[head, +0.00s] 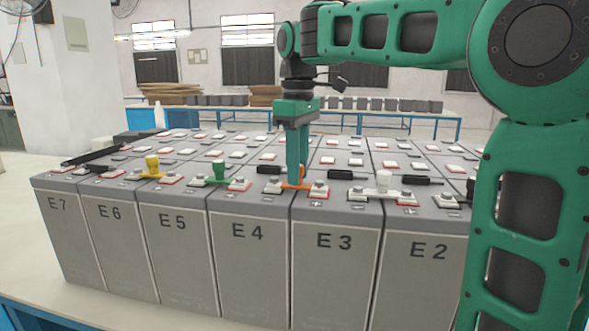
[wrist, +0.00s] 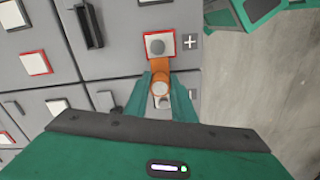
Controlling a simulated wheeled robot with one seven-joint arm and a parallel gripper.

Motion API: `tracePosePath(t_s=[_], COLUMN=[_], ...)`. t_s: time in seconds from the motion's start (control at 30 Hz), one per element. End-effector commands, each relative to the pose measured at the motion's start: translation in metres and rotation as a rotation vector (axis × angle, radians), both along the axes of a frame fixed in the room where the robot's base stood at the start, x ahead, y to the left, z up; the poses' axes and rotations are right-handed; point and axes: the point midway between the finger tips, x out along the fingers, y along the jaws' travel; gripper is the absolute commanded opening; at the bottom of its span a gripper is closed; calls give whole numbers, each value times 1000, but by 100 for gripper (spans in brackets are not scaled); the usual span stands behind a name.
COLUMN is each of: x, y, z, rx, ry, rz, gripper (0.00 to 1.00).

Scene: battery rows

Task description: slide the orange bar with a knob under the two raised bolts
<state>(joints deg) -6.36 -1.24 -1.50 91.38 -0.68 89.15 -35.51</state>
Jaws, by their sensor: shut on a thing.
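The orange bar (head: 292,187) lies across the gap between the front ends of batteries E4 and E3. My gripper (head: 297,184) points down, shut on the bar's round knob (wrist: 160,88). In the wrist view the bar's far end (wrist: 159,65) meets the edge of a red-edged terminal with a grey bolt (wrist: 157,46); I cannot tell if it is under the bolt head. In the head view the E3 bolt (head: 319,187) is right of the bar and the E4 bolt (head: 274,183) left.
A white-knobbed bar (head: 383,184) sits between E3 and E2, a green one (head: 219,174) between E5 and E4, and a yellow one (head: 152,166) farther left. Black-handled tools (head: 342,175) lie on the battery tops nearby. The floor (wrist: 235,90) is clear beside the row.

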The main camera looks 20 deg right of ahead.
Motion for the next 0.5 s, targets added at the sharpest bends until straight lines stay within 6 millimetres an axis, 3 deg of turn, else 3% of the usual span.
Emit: tracePosePath(t_s=[0.23,0.27,0.33,0.5], x=[1,1,1,1], y=[-1,-1,-1,-1], z=[-1,-1,-1,-1], rx=[1,1,0,0], ry=[-2,-2,-1,-1], rz=[-3,-3,-3,-2], gripper=[0,25,42,45])
